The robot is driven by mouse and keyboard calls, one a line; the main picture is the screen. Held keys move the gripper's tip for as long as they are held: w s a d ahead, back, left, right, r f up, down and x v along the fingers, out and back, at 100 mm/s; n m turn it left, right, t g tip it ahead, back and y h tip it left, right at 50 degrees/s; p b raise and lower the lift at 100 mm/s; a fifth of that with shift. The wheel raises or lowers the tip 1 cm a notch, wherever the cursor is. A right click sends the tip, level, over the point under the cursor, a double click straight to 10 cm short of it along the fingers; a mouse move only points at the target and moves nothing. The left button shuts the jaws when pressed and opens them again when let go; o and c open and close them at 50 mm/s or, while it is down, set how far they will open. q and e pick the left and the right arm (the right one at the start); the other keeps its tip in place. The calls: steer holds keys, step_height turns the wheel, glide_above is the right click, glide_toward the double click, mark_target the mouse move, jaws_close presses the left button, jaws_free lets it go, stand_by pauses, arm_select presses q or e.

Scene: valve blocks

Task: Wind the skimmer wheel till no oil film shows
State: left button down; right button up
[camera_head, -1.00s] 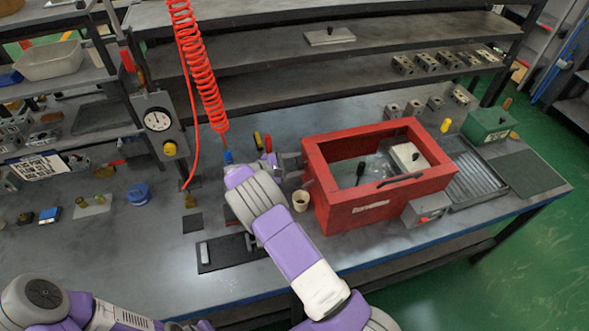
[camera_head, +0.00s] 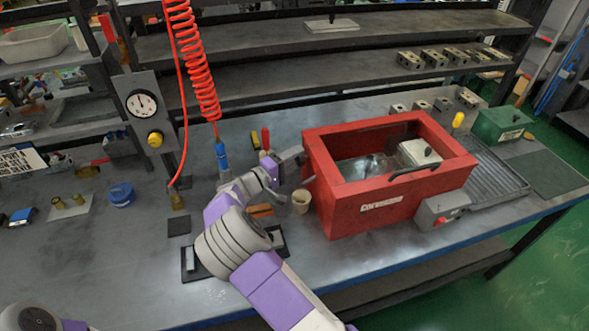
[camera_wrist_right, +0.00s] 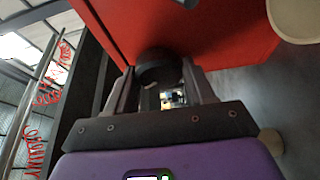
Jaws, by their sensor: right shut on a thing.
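The red tank (camera_head: 372,207) stands on the bench with its top open. Grey liquid (camera_head: 368,168) shows inside; I cannot tell whether an oil film lies on it. My right gripper (camera_head: 303,160) is at the tank's left side. In the right wrist view its fingers (camera_wrist_right: 160,92) are shut on a dark round wheel (camera_wrist_right: 158,66) against the red wall. The wheel is mostly hidden by the gripper in the head view. My left gripper is out of view; only part of my left arm shows at the lower left.
A cream cup (camera_head: 301,201) stands close beside the tank and my right wrist. A coiled red hose (camera_head: 196,65) hangs with a blue tool (camera_head: 222,158) left of the gripper. A grey box (camera_head: 441,209) sits at the tank's front right. A pressure gauge (camera_head: 142,104) stands left.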

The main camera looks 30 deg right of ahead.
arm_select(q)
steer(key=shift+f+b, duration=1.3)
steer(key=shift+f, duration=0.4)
arm_select(e)
steer(key=shift+f+m+h, duration=0.1)
steer(key=shift+m+h, duration=0.3)
steer(key=shift+m, duration=0.7)
steer(key=o, duration=1)
steer(key=shift+a, duration=0.1)
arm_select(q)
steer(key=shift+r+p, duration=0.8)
arm_select(e)
steer(key=a, duration=0.5)
steer(key=s+a, duration=0.1)
steer(key=a, duration=0.1)
steer(key=shift+a+f, duration=0.15)
steer(key=shift+f, duration=0.15)
